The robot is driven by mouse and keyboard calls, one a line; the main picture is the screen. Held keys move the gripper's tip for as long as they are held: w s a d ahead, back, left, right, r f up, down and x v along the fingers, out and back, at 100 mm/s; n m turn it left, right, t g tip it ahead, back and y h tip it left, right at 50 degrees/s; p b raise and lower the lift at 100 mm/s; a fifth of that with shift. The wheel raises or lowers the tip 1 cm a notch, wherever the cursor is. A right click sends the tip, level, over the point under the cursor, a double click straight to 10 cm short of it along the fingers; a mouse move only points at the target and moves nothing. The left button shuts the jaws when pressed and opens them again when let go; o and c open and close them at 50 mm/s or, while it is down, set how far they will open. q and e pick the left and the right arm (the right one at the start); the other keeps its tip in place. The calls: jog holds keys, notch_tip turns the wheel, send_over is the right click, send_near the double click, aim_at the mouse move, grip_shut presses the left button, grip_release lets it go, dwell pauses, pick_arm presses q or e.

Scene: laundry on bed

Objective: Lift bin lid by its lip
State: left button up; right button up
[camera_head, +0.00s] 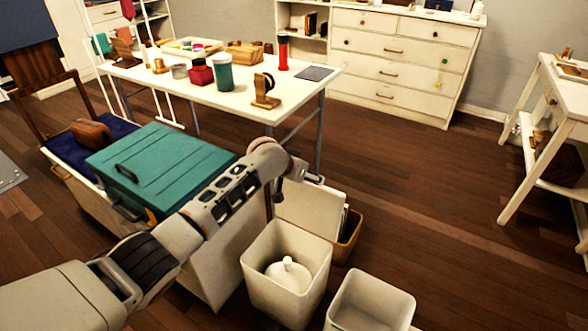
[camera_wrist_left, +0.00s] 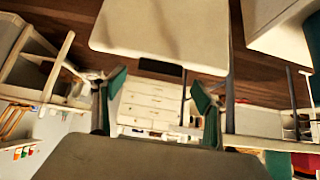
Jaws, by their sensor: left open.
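A white open-topped bin (camera_head: 262,285) stands on the floor at the lower middle, with a white rounded piece with a knob (camera_head: 288,273) inside it. A cream flat panel (camera_head: 312,212), which looks like a lid, is just behind the bin's far rim; I cannot tell whether it is joined to the bin. My left gripper (camera_head: 298,172) is just above and behind this panel, its fingertips mostly hidden by the arm. In the left wrist view the gripper (camera_wrist_left: 160,90) is open and empty, its green-padded fingers apart. A cream panel (camera_wrist_left: 160,28) lies beyond the fingers there. My right gripper is not seen.
A second white open bin (camera_head: 370,300) stands to the right. A brown box (camera_head: 348,238) is behind the panel. A teal-lidded chest (camera_head: 160,170) is left of the arm, and a cluttered white table (camera_head: 215,90) is behind.

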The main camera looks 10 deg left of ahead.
pick_arm(q)
jog(key=v, duration=0.8)
jog(key=shift+r, duration=0.15)
jog(key=shift+a+r, duration=0.15)
